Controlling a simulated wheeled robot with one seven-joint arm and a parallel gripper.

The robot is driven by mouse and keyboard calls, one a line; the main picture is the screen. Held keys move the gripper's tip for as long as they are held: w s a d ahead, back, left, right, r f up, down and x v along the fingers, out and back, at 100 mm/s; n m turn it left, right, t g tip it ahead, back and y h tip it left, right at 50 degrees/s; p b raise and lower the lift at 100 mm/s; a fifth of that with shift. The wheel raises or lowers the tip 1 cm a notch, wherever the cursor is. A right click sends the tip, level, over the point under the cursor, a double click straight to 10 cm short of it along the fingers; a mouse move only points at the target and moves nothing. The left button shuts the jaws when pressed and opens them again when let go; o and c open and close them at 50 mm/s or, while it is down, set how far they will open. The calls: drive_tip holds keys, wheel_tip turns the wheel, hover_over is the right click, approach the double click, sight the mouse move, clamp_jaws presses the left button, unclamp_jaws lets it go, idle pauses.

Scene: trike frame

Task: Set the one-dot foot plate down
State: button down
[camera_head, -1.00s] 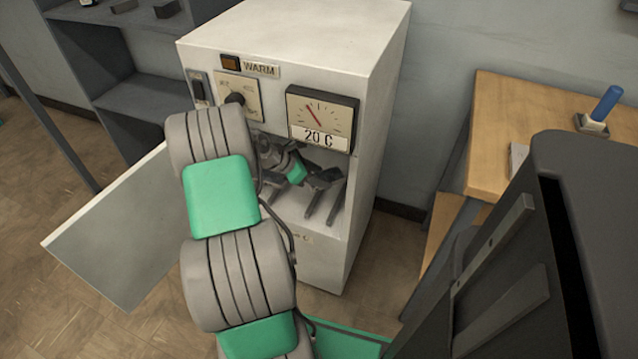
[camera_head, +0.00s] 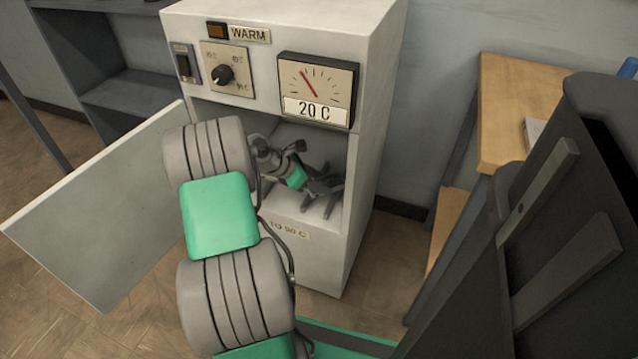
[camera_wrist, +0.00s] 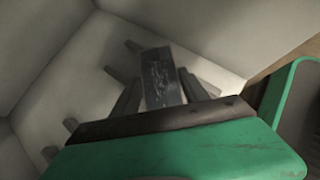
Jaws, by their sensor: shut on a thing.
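My gripper (camera_head: 318,185) is inside the open white cabinet, reaching in from the left. In the wrist view its two dark fingers (camera_wrist: 158,95) are shut on a dark grey plate (camera_wrist: 163,72), which sticks out beyond the fingertips. The plate's face looks scratched; I cannot make out any dot on it. In the head view the plate is small and hard to tell from the fingers. It is low, close above or on dark bars (camera_head: 307,202) on the cabinet floor; I cannot tell whether it touches them.
The cabinet (camera_head: 375,100) has a dial (camera_head: 222,75), a gauge reading 20 C (camera_head: 318,88) and a door (camera_head: 95,215) swung open to the left. Its pale inner walls are close around my gripper. A wooden bench (camera_head: 520,100) stands at right, grey shelves (camera_head: 125,92) at left.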

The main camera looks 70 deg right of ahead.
drive_tip(key=shift+f, duration=0.5)
idle(0.4)
drive_tip(key=shift+c, duration=2.4)
unclamp_jaws()
